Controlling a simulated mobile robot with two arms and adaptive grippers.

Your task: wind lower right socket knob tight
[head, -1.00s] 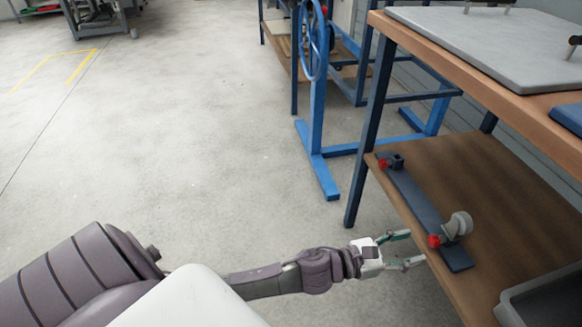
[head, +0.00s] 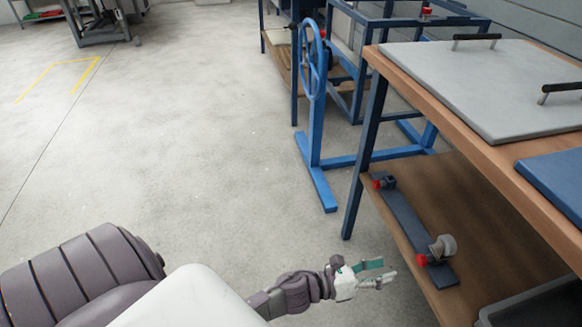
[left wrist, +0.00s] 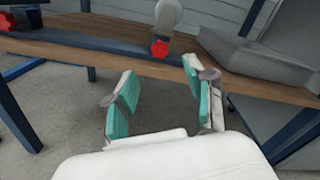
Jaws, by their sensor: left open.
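The right red knob (head: 421,260) sits at the near end of a dark blue bar (head: 408,222) on the lower wooden shelf, beside a pale grey round fitting (head: 443,246). In the left wrist view the knob (left wrist: 159,48) is star-shaped and lies beyond the fingertips, roughly between them. A second red knob (head: 377,184) is at the bar's far end, beside an empty-looking dark socket. My left gripper (head: 387,271) is open and empty, just outside the shelf edge. Its teal-padded fingers (left wrist: 157,80) are apart from the knob. My right gripper is not in view.
A grey tray (head: 535,306) stands on the shelf to the right of the bar. The bench top (head: 415,85) overhangs the shelf, with a dark leg (head: 362,160) at its left corner. Open floor lies left of my gripper.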

